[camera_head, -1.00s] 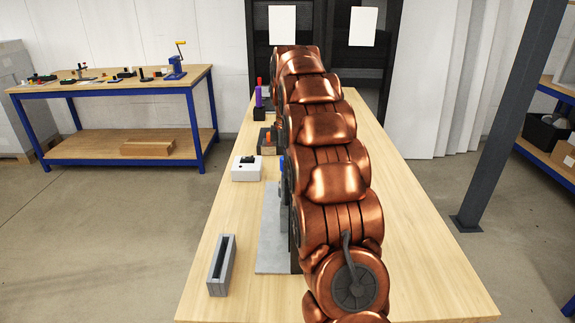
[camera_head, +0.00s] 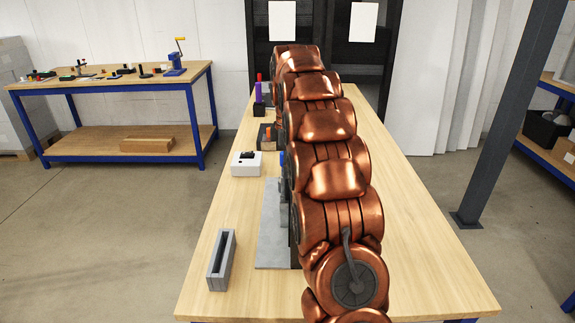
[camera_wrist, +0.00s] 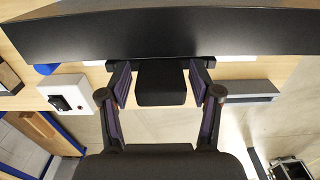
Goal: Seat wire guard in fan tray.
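My gripper (camera_wrist: 160,75) shows in the wrist view with its two dark, purple-padded fingers parted. A black block (camera_wrist: 161,84) lies between the fingers in the picture, with a narrow gap showing at each side. A wide black panel (camera_wrist: 160,32) spans the top of the wrist view just beyond the fingertips. I cannot tell whether the panel or block belongs to the wire guard or the fan tray. In the head view my copper arm hides the gripper and most of the work area. A grey plate (camera_head: 270,245) lies on the table beside the arm.
A grey slotted block (camera_head: 221,260) and a white box with a black switch (camera_head: 246,164) stand along the left side of the wooden table (camera_head: 420,240). A purple rod (camera_head: 259,92) stands farther back. The table's right side is clear. A dark post (camera_head: 510,120) rises at the right.

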